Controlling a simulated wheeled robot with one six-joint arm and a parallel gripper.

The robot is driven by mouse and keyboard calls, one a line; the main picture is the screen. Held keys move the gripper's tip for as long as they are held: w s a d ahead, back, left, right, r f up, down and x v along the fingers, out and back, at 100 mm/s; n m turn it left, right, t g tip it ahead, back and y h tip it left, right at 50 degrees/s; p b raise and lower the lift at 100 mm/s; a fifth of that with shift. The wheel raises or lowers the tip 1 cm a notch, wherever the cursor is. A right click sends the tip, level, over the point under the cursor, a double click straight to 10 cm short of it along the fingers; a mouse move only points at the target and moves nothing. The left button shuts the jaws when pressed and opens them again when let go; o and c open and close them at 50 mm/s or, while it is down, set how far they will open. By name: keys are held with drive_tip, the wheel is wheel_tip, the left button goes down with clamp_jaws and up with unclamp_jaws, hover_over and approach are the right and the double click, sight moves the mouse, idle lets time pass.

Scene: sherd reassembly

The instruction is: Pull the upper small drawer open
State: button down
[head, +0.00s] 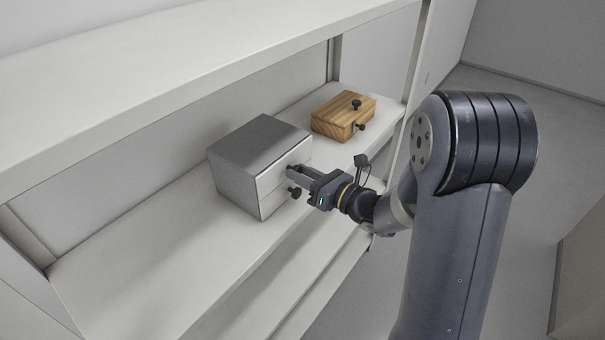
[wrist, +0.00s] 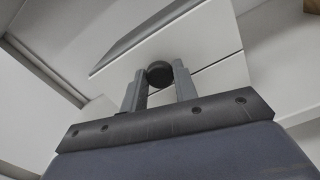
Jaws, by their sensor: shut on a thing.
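A grey metal box with small drawers (head: 245,165) stands on the shelf, its pale drawer fronts facing my arm. The upper drawer front (head: 284,177) also shows in the wrist view (wrist: 210,40). Its dark round knob (wrist: 159,74) sits between my two fingertips. My gripper (head: 292,173) is at the upper drawer and shut on that knob; it also shows in the wrist view (wrist: 160,80). The lower drawer's dark knob (head: 295,192) is just below my gripper in the head view. The upper drawer looks flush with the box, though my gripper hides part of its front.
A wooden box (head: 340,117) with dark knobs stands on the same shelf, behind and to the right of the metal box. The white shelf (head: 130,265) is clear to the left. An upper shelf board (head: 150,85) runs above.

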drive_tip(key=b+v, duration=0.1)
drive_tip(key=v, duration=0.9)
drive_tip(key=shift+s+d, duration=0.25)
drive_tip(key=shift+d, duration=0.05)
drive_tip(key=c, duration=1.1)
unclamp_jaws()
drive_tip(key=b+v, duration=0.2)
drive_tip(key=v, duration=0.8)
drive_tip(key=shift+s+d, duration=0.3)
drive_tip(key=shift+w+a, duration=0.1)
drive_tip(key=shift+a, duration=0.05)
drive_tip(key=p+x, duration=0.1)
drive_tip(key=x, duration=1)
drive_tip(key=shift+p, duration=0.35)
